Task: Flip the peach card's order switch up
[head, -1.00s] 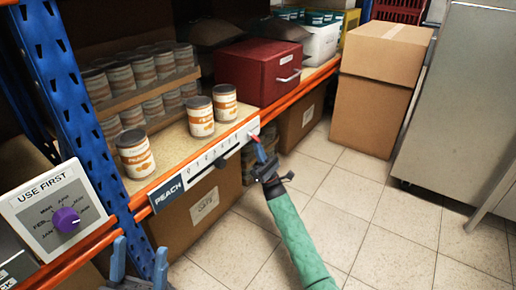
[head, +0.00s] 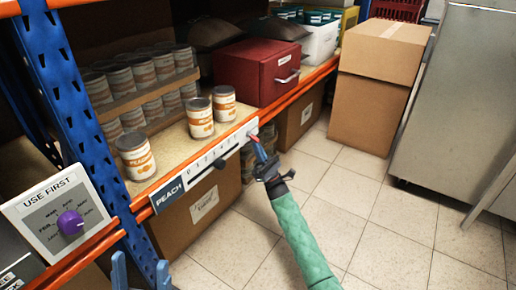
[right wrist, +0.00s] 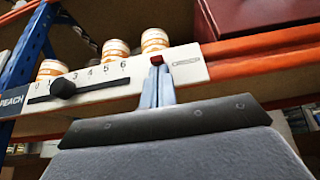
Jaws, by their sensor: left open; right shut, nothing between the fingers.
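The peach card (head: 201,161) is a white strip on the orange shelf edge, with a dark PEACH label at its left end and a row of numbers. Its red switch (right wrist: 156,60) sits near the right end; I cannot tell whether it is up or down. My right gripper (head: 256,143) is shut and empty, its blue fingertips at the red switch, touching or nearly so. In the right wrist view the fingers (right wrist: 157,85) reach up just below the switch and partly cover it. My left gripper (head: 140,273) is open at the bottom left, away from the card.
A black slider knob (right wrist: 62,88) sits low on the card's scale. Peach cans (head: 135,156) stand on the shelf above. A USE FIRST panel with a purple dial (head: 70,222) is at left. A red drawer box (head: 258,72) stands behind.

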